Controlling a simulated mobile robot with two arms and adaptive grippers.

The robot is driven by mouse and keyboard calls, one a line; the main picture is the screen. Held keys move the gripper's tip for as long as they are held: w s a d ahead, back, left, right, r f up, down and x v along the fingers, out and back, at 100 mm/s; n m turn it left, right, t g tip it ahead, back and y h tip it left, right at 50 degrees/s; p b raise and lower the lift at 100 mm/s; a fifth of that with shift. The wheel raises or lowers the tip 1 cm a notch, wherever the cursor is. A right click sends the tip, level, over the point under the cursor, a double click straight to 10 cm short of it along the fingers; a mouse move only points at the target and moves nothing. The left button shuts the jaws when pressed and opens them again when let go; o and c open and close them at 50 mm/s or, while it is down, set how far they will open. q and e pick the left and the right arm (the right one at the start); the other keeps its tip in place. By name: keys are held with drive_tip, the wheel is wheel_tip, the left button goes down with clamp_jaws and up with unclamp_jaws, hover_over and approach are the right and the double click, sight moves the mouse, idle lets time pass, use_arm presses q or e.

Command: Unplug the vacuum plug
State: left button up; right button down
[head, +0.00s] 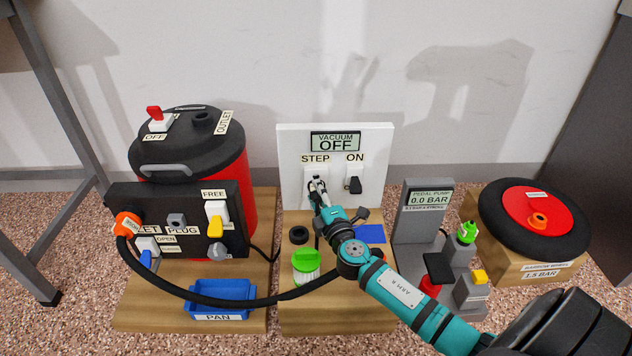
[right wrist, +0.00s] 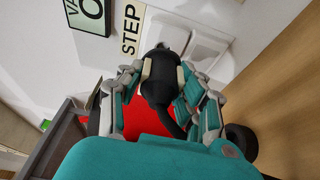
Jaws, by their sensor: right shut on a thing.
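The white vacuum panel (head: 290,165) stands upright with a display reading OFF (head: 335,141). Below its STEP label (head: 315,159) is a white socket plate (head: 309,172), largely covered by my right gripper (head: 318,187). In the right wrist view the gripper (right wrist: 160,78) is shut on the black vacuum plug (right wrist: 158,80), with a black cord running down from it. The white plate (right wrist: 200,45) is close behind the plug. I cannot tell whether the plug is still seated in it. My left gripper is not in view.
A red and black vacuum tank (head: 190,150) with a black hose (head: 240,302) stands left. A pedal pump (head: 428,215) and wheel (head: 530,215) are right.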

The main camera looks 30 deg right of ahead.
drive_tip(key=shift+s+a, duration=0.15)
drive_tip(key=shift+s, duration=0.05)
drive_tip(key=shift+r, duration=0.1)
